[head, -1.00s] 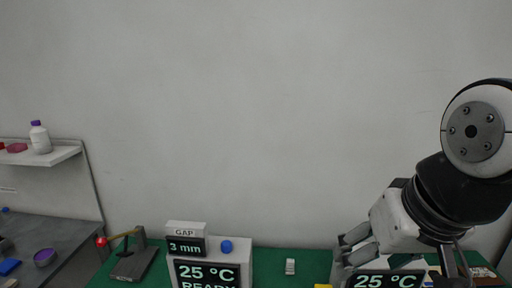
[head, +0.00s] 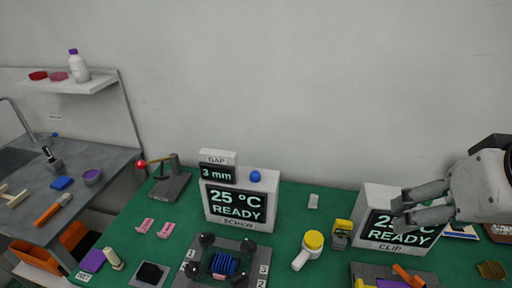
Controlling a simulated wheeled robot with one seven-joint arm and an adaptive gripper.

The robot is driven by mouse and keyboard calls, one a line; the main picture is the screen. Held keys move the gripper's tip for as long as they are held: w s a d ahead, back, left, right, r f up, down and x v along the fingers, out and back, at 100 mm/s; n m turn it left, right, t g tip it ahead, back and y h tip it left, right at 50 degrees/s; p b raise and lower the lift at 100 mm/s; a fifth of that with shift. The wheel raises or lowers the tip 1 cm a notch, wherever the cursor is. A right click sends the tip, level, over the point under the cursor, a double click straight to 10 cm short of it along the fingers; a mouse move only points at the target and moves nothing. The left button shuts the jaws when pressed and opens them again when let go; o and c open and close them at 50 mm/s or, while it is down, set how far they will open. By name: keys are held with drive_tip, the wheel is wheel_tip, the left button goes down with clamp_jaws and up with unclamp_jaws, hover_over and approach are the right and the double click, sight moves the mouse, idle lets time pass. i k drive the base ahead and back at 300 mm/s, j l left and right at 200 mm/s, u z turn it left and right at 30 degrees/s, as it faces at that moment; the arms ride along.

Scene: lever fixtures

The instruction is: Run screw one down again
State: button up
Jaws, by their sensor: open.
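The screw fixture is a grey plate (head: 212,277) on the green mat, with dark round knobs near its corners and a blue ribbed block (head: 223,263) in the middle. A "1" label is at its left edge, between the upper-left knob (head: 207,239) and the lower-left knob (head: 192,269); which of them is screw one I cannot tell. The SCREW box (head: 240,200) behind it reads "25 °C READY", and the gap display (head: 218,173) on top reads "3 mm". My gripper (head: 400,210) is open and empty, well right of the fixture, in front of the CLIP box (head: 370,205).
A yellow-topped white tool (head: 308,249) and a yellow-and-grey block (head: 341,233) stand between the fixture and my arm. A red-knobbed lever (head: 170,181) is at the back left. Pink pieces (head: 155,227) lie left of the fixture. A dark clip fixture (head: 367,271) is at front right.

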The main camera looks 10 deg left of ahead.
sight(207, 238)
drive_tip(key=j+u, duration=0.1)
drive_tip(key=u, duration=0.95)
